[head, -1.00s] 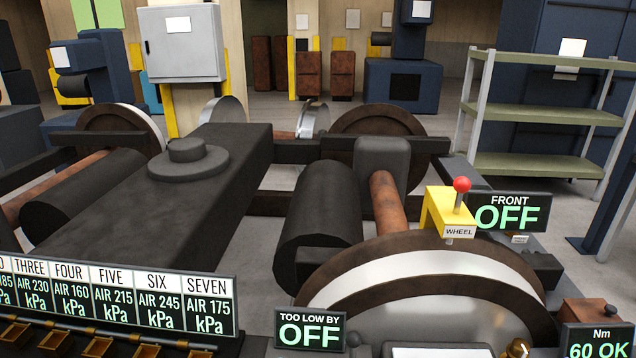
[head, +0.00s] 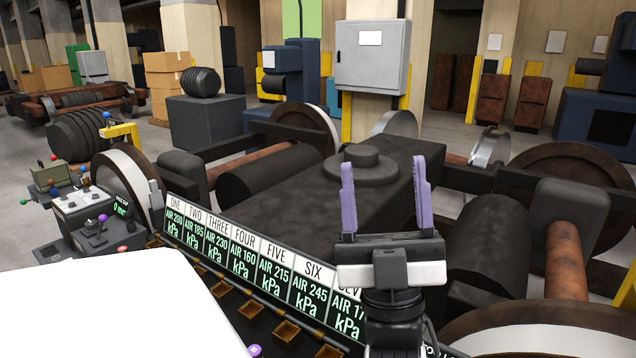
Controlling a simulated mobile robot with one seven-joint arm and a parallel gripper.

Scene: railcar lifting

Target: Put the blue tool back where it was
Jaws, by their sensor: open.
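I cannot make out a blue tool for certain in the head view. A yellow bracket (head: 120,131) with a blue knob (head: 106,116) sits at the wheel on the left; I cannot tell whether this is the tool. My gripper (head: 383,163) stands right of centre, its two purple fingers spread and pointing up in the picture. Nothing shows between the fingers. It appears in front of the dark bogie frame (head: 290,205) and covers part of the display row.
A row of kPa displays (head: 265,265) runs above several small brown trays (head: 285,331). A control stand (head: 85,210) with coloured knobs is at the left. Wheels and axles surround the dark frame. A grey cabinet (head: 372,58) stands behind. Floor shows at far left.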

